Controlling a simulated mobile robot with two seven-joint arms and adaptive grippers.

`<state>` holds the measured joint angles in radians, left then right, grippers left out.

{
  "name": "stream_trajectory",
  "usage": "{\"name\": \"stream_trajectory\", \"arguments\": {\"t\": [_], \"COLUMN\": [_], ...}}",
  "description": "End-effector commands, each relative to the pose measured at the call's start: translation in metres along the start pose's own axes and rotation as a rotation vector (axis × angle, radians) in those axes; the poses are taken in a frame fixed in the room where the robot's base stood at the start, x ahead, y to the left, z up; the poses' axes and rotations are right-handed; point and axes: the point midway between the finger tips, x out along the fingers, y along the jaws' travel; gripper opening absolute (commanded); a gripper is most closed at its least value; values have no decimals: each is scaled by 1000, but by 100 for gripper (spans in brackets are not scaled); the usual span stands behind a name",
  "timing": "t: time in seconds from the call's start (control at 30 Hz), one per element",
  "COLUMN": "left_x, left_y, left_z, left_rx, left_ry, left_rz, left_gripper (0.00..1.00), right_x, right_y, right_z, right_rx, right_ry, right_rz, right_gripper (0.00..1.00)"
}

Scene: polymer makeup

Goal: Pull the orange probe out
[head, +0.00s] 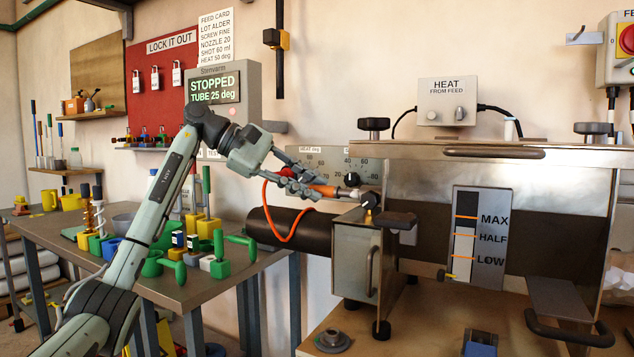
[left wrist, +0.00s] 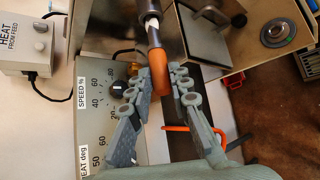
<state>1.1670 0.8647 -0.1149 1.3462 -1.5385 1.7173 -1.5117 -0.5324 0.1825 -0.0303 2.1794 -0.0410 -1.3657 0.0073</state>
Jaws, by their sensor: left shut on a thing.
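The orange probe (head: 325,190) has an orange handle and a pale metal front end. It lies beside the metal fitting (head: 369,199) on top of the steel housing; I cannot tell how deep its tip sits there. My left gripper (head: 312,187) is shut on the handle from the left. In the left wrist view the orange handle of the probe (left wrist: 158,70) lies between the fingers of my left gripper (left wrist: 160,82), its pale end pointing up at the metal part. A red-orange cable (head: 291,236) loops down below the gripper. My right gripper is not in view.
A dial panel (head: 318,160) stands behind the gripper, with a dark cylinder (head: 290,229) below. The steel housing (head: 351,256) and large steel machine (head: 420,175) lie right. The left table (head: 190,293) holds several green, yellow and blue pieces. A status screen (head: 216,89) reads STOPPED.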

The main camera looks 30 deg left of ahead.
Motion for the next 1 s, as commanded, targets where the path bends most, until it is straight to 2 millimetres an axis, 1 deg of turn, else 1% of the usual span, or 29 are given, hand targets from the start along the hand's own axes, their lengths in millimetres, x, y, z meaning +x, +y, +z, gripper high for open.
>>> {"name": "stream_trajectory", "arguments": {"t": [0.53, 0.7, 1.0], "left_x": [-24, -27, -27], "left_y": [1, 0, 0], "left_z": [-23, -27, -27], "left_rx": [-2, 0, 0], "left_ry": [0, -1, -1], "left_rz": [1, 1, 1], "left_gripper": [0, 0, 0], "right_x": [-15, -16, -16], "right_y": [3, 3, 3], "right_z": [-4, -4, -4], "right_rx": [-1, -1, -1], "right_ry": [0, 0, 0], "right_rz": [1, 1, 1], "right_gripper": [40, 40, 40]}}
